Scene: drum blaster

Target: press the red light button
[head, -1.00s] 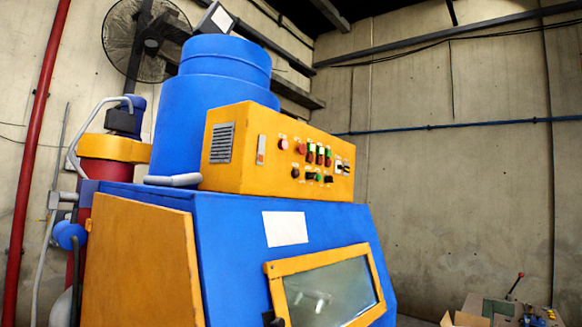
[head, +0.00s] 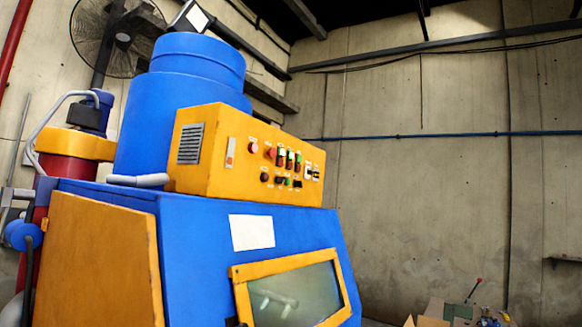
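The blue blasting machine (head: 190,235) fills the left and middle of the head view. A yellow control box (head: 212,178) sits on top of it, with its button face turned to the right. On that face are a pale red round button (head: 254,148), a darker red knob (head: 271,153) and several red and green switches (head: 290,160) to their right. Dark knobs (head: 264,177) form a lower row. The labels are too small to read, so I cannot tell which red one is the light button. My gripper is not in view.
A framed window (head: 295,297) is in the machine's sloped front. A blue drum (head: 180,110) stands behind the control box, with a wall fan (head: 118,38) beyond. A cluttered bench (head: 455,312) is at the lower right. Concrete wall shows behind.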

